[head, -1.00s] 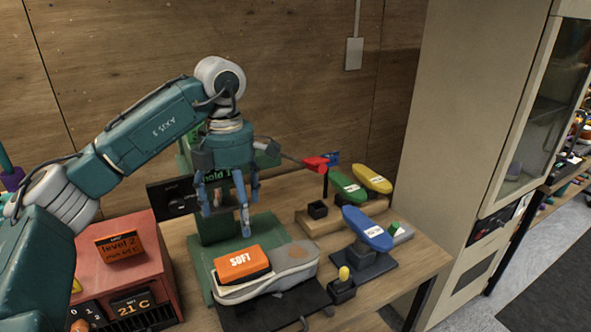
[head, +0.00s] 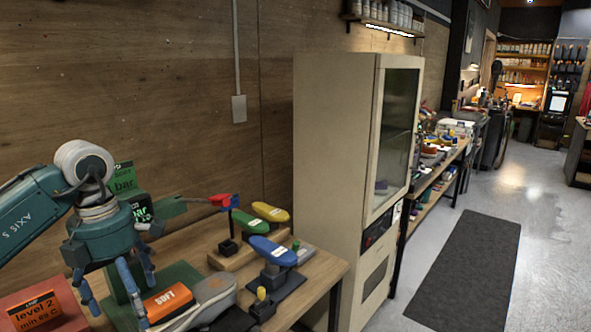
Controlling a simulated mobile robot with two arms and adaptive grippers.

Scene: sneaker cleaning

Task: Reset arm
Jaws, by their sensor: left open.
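My left gripper (head: 112,290) is at the lower left of the head view, its blue fingers spread and pointing down. It is empty as far as I see, in front of the green stand (head: 178,274). An orange block marked SOFT (head: 168,303) lies on a grey sneaker (head: 212,294) just right of the fingers. The gripper looks apart from both, but its exact height above the table is hard to tell. My right gripper does not show.
Blue (head: 273,250), green (head: 249,221) and yellow (head: 270,212) shoe-shaped pieces stand on holders on the workbench (head: 318,272). A tall beige cabinet (head: 333,160) stands right. The floor with a dark mat (head: 465,270) is clear.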

